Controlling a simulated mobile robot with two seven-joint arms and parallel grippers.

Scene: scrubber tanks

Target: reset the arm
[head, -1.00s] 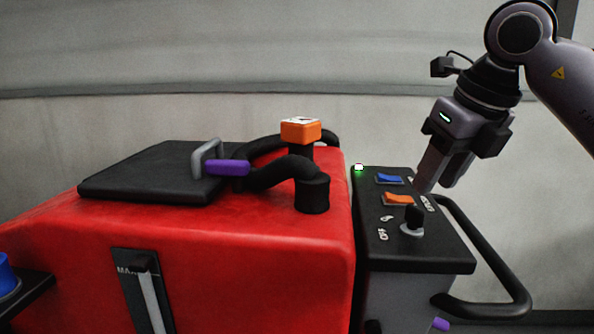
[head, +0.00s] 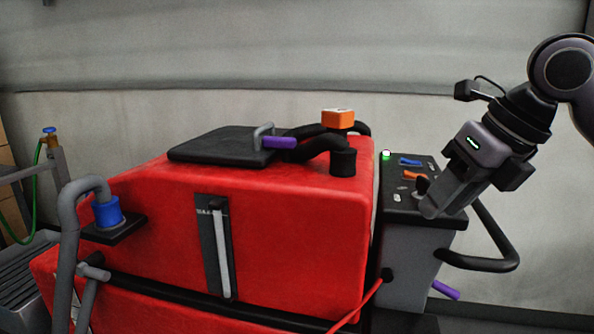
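My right gripper (head: 436,208) comes in from the right. Its fingers point down and left, in front of the right part of the black control panel (head: 397,209) in the picture. Nothing shows between the fingers. They overlap from this angle, so I cannot tell how far apart they are. The panel carries a blue rocker switch (head: 411,161), an orange rocker switch (head: 413,175) and a small green light (head: 386,154). A dark knob (head: 421,186) is partly beside the gripper's fingers. I cannot tell if they touch. My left gripper is not in view.
The red scrubber tank (head: 300,220) fills the middle, with a black lid (head: 210,147), an orange cap (head: 338,120) and black hoses. A black handle loop (head: 500,262) sticks out at the right. A grey pipe (head: 66,250) and a blue fitting (head: 107,213) stand at the left.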

